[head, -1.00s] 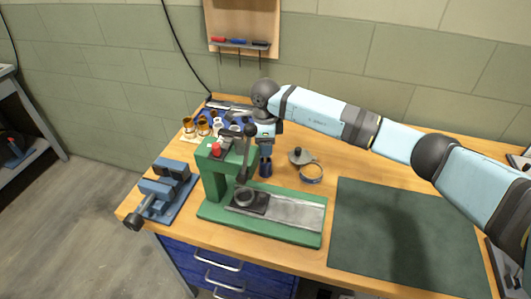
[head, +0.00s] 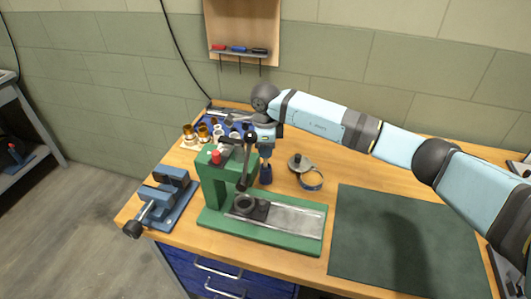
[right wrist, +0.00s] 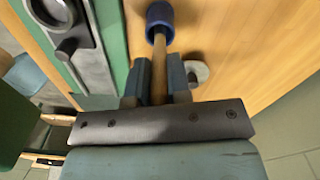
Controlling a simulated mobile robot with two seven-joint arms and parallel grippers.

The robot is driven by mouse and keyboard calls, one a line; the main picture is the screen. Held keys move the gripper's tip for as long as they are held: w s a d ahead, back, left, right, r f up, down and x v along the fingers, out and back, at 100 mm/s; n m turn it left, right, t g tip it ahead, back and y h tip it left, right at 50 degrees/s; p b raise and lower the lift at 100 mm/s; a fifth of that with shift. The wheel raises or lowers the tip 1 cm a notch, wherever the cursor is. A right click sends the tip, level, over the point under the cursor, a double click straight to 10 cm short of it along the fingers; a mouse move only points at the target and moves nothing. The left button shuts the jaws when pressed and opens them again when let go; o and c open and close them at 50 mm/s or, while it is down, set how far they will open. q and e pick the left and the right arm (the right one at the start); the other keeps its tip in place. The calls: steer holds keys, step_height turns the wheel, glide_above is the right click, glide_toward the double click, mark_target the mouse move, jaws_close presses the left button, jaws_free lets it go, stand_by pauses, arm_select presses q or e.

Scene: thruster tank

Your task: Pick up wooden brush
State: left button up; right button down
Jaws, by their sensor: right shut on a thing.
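The wooden brush has a light wooden handle (right wrist: 159,68) and a dark blue end (right wrist: 160,18). My right gripper (right wrist: 160,80) is shut on the handle, with one finger on each side of it. In the head view the right gripper (head: 265,150) points down behind the green press, and the brush's blue end (head: 265,174) shows below it. I cannot tell whether the blue end touches the bench. My left gripper is not in view.
A green arbor press (head: 220,190) stands just in front of the gripper. A ring clamp (head: 310,181) lies to the right. The dark green mat (head: 400,240) is clear.

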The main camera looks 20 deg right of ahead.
arm_select(q)
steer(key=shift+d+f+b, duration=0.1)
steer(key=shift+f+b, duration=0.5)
steer(key=shift+b, duration=0.15)
arm_select(e)
step_height(320, 180, up, 19)
steer(key=shift+f, duration=0.2)
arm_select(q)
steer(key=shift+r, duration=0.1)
arm_select(e)
steer(key=shift+f, duration=0.1)
stand_by(1.3)
